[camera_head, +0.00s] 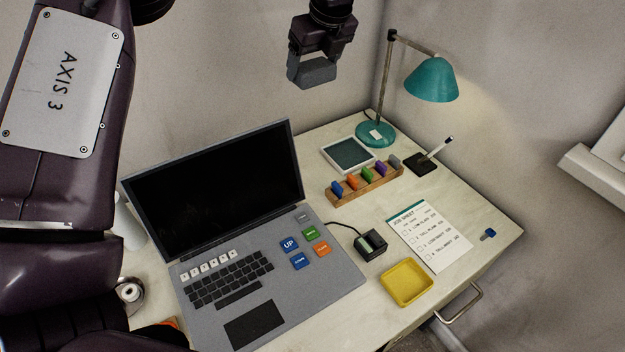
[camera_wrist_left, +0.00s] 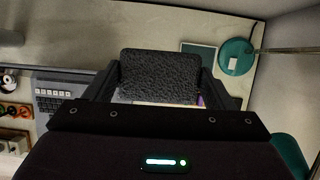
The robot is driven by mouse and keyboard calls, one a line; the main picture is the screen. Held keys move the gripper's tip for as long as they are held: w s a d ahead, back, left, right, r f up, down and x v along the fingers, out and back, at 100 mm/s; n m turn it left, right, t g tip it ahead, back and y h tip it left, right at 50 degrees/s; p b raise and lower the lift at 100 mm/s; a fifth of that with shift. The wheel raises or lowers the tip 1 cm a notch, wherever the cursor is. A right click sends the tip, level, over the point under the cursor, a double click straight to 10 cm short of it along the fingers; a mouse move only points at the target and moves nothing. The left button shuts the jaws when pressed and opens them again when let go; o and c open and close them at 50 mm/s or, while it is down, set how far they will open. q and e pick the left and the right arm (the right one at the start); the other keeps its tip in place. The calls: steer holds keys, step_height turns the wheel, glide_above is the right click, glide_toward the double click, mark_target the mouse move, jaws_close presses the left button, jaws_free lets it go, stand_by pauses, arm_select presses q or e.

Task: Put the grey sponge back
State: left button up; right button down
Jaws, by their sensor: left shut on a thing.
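The grey sponge (camera_head: 313,73) is a dark grey block held in the air at the top of the head view, above and behind the desk. My left gripper (camera_head: 316,60) is shut on it. In the left wrist view the sponge (camera_wrist_left: 160,75) sits between the two fingers and has a rough, speckled face. A square pad with a pale frame and dark teal middle (camera_head: 348,155) lies on the desk near the lamp, well below the gripper. The sponge partly hides that area in the wrist view. My right gripper is not in view.
An open laptop (camera_head: 250,300) fills the desk's left. A teal lamp (camera_head: 432,80) stands at the back corner. A wooden rack (camera_head: 350,194) with several coloured pieces, a pen holder (camera_head: 421,165), a job sheet (camera_head: 430,236) and a yellow tray (camera_head: 390,291) occupy the right.

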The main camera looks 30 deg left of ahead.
arm_select(q)
steer(key=shift+f, duration=0.45)
step_height(320, 180, down, 22)
steer(key=b, duration=0.7)
steer(key=shift+w+f, duration=0.1)
steer(key=shift+f, duration=0.1)
step_height(320, 180, down, 4)
steer(key=shift+a+f+b, duration=0.1)
steer(key=shift+f+b, duration=0.15)
steer(key=shift+b, duration=0.55)
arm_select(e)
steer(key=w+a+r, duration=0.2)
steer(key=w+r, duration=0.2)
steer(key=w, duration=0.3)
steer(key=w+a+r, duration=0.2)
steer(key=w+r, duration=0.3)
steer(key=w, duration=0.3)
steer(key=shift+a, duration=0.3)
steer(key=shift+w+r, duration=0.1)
arm_select(q)
steer(key=shift+f, duration=0.15)
steer(key=o, duration=0.6)
